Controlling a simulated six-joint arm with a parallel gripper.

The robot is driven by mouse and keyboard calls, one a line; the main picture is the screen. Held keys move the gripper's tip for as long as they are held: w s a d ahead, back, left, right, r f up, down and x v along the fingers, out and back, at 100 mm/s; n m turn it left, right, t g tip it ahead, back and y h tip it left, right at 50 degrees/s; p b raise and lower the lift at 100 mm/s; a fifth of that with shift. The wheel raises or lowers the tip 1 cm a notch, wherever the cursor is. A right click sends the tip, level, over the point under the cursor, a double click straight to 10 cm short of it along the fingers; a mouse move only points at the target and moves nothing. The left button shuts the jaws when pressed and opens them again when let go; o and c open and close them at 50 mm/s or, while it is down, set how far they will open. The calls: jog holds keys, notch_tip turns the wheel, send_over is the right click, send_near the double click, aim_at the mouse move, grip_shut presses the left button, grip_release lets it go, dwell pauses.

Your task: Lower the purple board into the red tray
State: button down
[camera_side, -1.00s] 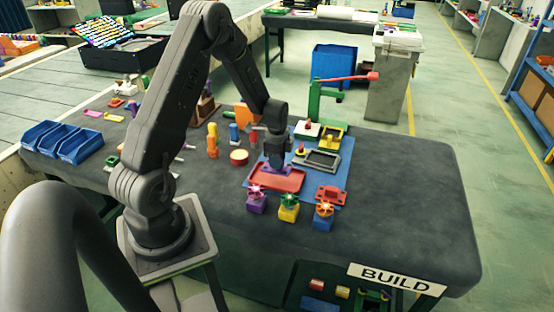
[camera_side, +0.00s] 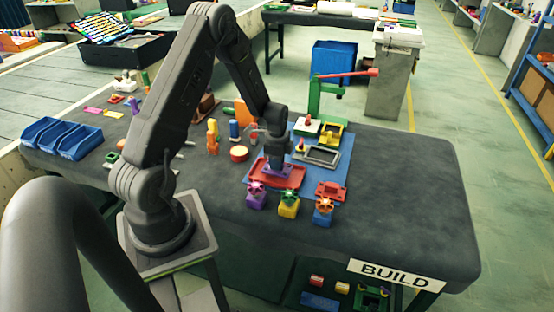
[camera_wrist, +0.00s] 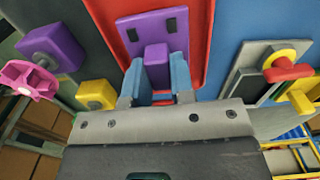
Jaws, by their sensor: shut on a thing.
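The purple board (camera_wrist: 137,38) is a flat plate with dark pads and an upright purple grip block (camera_wrist: 156,66). My gripper (camera_wrist: 156,84) is shut on this block with its blue fingers on either side. The red tray (camera_wrist: 103,15) lies behind the board in the wrist view, its red showing on both sides of it. In the side view my gripper (camera_side: 276,164) points down over the red tray (camera_side: 293,181), with a bit of the purple board (camera_side: 268,171) showing beneath. I cannot tell whether the board touches the tray floor.
Purple, yellow and blue blocks with star knobs (camera_side: 288,208) stand in front of the tray. A small red fixture (camera_side: 331,191) and a grey frame (camera_side: 322,157) lie to its right on the blue mat (camera_side: 343,172). A green stand (camera_side: 314,105) rises behind. The table's right side is clear.

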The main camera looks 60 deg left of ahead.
jog(key=shift+f, duration=1.1)
jog(key=c, duration=0.9)
grip_release()
jog(key=shift+r, duration=5.55)
